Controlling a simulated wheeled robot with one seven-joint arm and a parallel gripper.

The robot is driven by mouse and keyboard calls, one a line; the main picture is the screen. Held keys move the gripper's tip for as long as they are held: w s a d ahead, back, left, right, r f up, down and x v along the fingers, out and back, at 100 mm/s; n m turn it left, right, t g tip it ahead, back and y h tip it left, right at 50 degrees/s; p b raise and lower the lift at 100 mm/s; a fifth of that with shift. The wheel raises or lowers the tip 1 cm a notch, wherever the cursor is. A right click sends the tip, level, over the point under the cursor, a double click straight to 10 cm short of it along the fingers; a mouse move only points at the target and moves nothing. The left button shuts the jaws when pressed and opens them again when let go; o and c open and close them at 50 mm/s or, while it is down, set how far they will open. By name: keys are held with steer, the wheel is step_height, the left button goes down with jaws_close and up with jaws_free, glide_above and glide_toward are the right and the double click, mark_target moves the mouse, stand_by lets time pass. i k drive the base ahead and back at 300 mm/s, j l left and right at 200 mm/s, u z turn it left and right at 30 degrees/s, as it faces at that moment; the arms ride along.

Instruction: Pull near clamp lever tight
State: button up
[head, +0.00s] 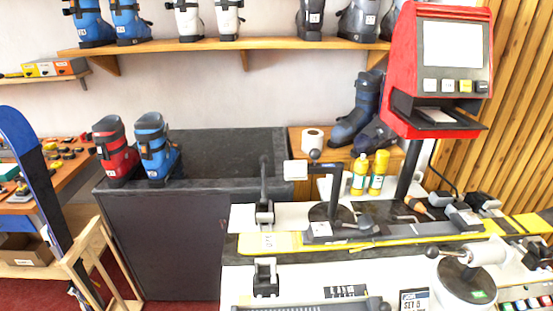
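A yellow ski (370,238) lies across the white bench (245,290). On its left part stands a clamp (264,213) with a dark lever (264,180) pointing upright. To its right a dark post with a bent arm (336,190) and a pale block (295,171) rises behind the ski; a dark round knob shows above the arm. A second dark clamp-like fitting (265,276) sits on the bench in front of the ski. I cannot tell which clamp is the near one. My gripper is not in view.
A round white device with a black-knobbed handle (432,252) stands at the front right. A red machine with a screen (453,43) rises behind the bench. Two yellow bottles (378,172) stand at the back. Boots (155,149) stand on the dark counter (235,150) at left.

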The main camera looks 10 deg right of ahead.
mark_target(264, 160)
steer(key=i+j+z, duration=0.15)
steer(key=j+z, duration=0.15)
steer(key=z, duration=0.15)
steer(key=i+j+z, duration=0.15)
steer(key=j+z, duration=0.15)
steer(key=z, duration=0.2)
steer(key=i+j+z, duration=0.15)
steer(key=j+z, duration=0.15)
steer(key=j, duration=1.15)
steer(key=j+z, duration=0.25)
steer(key=j, duration=2.55)
